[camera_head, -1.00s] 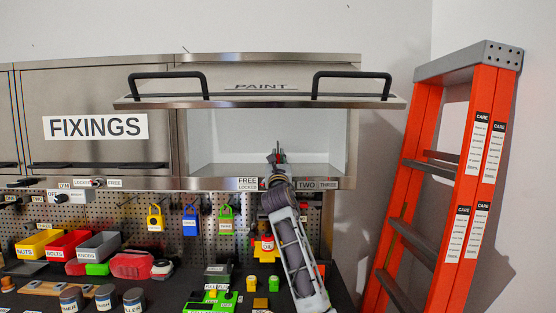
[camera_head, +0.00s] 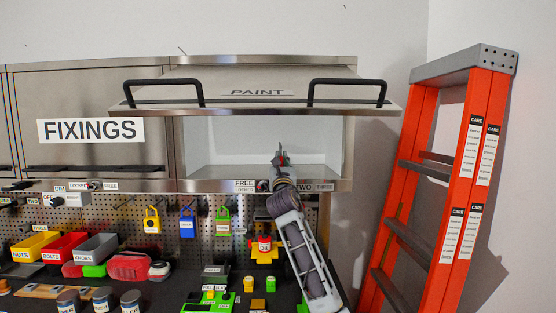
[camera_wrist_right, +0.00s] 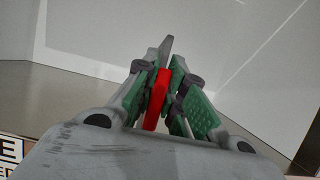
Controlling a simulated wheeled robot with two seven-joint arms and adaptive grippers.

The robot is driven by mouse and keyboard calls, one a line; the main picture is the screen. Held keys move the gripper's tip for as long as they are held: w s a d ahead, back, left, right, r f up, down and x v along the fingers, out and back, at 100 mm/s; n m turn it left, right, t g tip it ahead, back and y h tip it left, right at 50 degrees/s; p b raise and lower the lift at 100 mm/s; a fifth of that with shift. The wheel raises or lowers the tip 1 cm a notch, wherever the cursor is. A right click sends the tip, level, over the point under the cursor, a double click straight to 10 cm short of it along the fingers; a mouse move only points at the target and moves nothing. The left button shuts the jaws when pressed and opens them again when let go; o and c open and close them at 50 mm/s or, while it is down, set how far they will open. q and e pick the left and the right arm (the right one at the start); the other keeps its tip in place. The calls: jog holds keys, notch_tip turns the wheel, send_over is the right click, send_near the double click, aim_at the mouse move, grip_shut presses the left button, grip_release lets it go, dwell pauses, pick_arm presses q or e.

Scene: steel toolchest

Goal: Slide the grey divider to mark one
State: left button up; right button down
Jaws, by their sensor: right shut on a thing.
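My right gripper (camera_head: 280,158) reaches into the open PAINT cupboard from below, just above its front rail. In the right wrist view the gripper (camera_wrist_right: 164,92) has its green-padded fingers closed around a slim upright piece, red in front (camera_wrist_right: 155,105). A narrow grey edge, which I take for the grey divider (camera_wrist_right: 167,48), rises between the fingertips. Most of the divider is hidden by the fingers. My left gripper is not in view.
The raised cupboard door (camera_head: 250,94) with two black handles hangs above the gripper. Padlocks hang on the pegboard below. An orange ladder (camera_head: 470,160) stands at the right.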

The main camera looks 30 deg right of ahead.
jog(key=c, duration=1.5)
grip_release()
jog(key=shift+v, duration=6)
